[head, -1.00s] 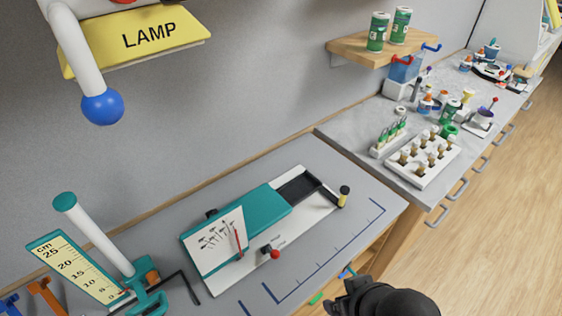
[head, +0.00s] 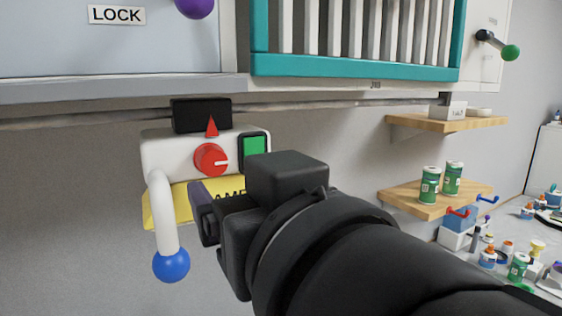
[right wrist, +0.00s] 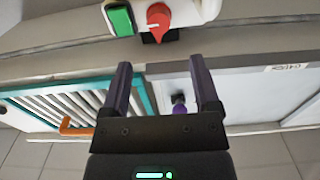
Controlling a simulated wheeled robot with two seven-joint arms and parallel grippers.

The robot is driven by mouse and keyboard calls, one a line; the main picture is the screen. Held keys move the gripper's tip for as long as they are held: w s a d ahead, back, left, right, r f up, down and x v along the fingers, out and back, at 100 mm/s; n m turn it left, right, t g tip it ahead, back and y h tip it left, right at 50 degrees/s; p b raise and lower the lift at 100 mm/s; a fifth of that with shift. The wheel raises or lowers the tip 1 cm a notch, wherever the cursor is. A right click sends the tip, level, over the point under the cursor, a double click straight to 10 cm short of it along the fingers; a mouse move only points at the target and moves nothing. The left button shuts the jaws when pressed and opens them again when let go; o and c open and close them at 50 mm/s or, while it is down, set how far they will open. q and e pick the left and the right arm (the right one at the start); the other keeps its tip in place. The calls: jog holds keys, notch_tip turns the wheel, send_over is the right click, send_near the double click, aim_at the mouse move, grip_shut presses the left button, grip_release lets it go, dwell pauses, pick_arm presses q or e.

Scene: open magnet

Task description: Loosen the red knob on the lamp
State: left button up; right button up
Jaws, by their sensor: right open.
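The lamp's white body (head: 160,148) hangs under the cabinet, with a yellow LAMP sign (head: 165,208) partly hidden by my right arm. The round red knob (head: 211,160) with a white mark is on its front, below a red pointer. In the right wrist view the red knob (right wrist: 158,16) shows at the top, beyond the fingertips. My right gripper (head: 203,208) is in front of the lamp, just below the knob in the picture. In the right wrist view the right gripper (right wrist: 160,66) is open, with nothing between its fingers. My left gripper is out of view.
A green switch (head: 255,149) sits right of the knob. A white arm with a blue ball (head: 171,265) hangs at the lamp's left. The cabinet underside (head: 120,88) is close above. A wooden shelf (head: 400,203) with green cans is at right.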

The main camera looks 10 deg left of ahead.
aim_at(215, 161)
jog(key=p+x, duration=0.2)
jog(key=x, duration=0.5)
jog(key=shift+w+a+r, duration=0.1)
jog(key=shift+w+r, duration=0.05)
jog(key=shift+w, duration=0.05)
jog(key=shift+w+a, duration=0.3)
jog(key=shift+w, duration=0.15)
jog(key=shift+c, duration=0.2)
grip_shut()
